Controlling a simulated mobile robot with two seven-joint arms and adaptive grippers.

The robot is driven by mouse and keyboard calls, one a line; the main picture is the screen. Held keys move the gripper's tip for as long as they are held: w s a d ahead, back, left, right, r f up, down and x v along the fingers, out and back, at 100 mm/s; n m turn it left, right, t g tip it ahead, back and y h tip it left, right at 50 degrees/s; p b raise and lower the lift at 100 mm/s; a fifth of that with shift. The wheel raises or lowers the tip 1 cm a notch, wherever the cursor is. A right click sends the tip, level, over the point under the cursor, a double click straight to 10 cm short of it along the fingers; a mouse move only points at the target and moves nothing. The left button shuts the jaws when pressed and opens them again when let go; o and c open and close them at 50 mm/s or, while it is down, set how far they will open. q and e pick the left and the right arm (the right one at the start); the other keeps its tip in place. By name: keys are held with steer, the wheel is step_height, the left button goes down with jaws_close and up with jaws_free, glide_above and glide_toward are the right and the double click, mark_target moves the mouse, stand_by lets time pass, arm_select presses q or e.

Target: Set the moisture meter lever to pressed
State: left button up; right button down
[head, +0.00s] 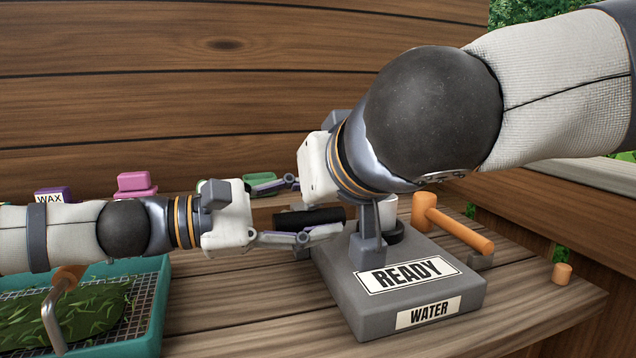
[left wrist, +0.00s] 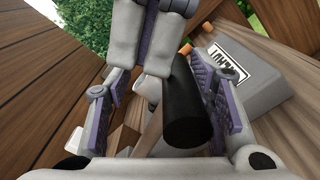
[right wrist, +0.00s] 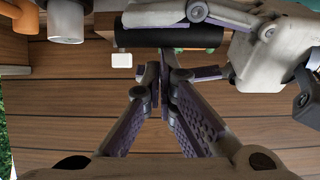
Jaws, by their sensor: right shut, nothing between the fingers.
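The moisture meter (head: 470,285) is a grey box on the bench, with a READY panel and a WATER label. A grey upright (head: 369,240) stands on it, and the black lever handle (head: 310,217) sticks out to the left. My left gripper (head: 308,208) is open, with its fingers either side of the handle. In the left wrist view the handle (left wrist: 187,115) lies nearer the right finger; contact is unclear. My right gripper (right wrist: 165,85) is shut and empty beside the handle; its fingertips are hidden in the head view.
A teal mesh tray (head: 150,315) with leaves stands at the left front. A WAX box (head: 50,197) and a pink block (head: 136,183) stand behind. An orange mallet (head: 450,226), a white cylinder (head: 388,208) and a small peg (head: 562,273) are around the meter. My two grippers are close together.

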arm_select(q)
steer(key=shift+s+r, duration=0.2)
steer(key=shift+r, duration=0.15)
arm_select(e)
steer(key=shift+d+f, duration=0.1)
steer(key=shift+f, duration=0.2)
